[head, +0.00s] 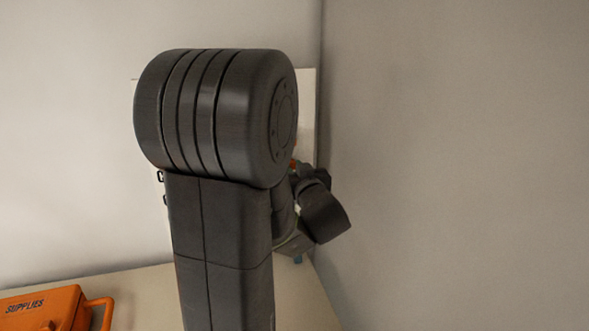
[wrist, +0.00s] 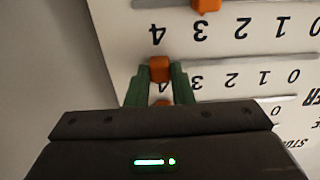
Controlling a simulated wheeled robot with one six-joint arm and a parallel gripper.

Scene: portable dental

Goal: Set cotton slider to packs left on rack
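A white rack board with rows of numbers shows upside down in the wrist view (wrist: 235,58). Its slots carry orange slider knobs. My gripper (wrist: 160,72) has its green fingers on either side of one orange knob (wrist: 160,67), with no clear gap, so it looks shut on it. This knob is left of the visible 3 on its row. Another orange knob (wrist: 207,5) is on the row above, near 3. A third orange knob (wrist: 162,102) shows partly below, between the fingers. The row names are out of view or cut off, so I cannot tell which slider is cotton.
In the head view, my arm hides most of the board (head: 308,110). An orange supplies case (head: 42,308) sits at the lower left on the pale table (head: 140,290). A grey wall (head: 450,150) stands close on the right.

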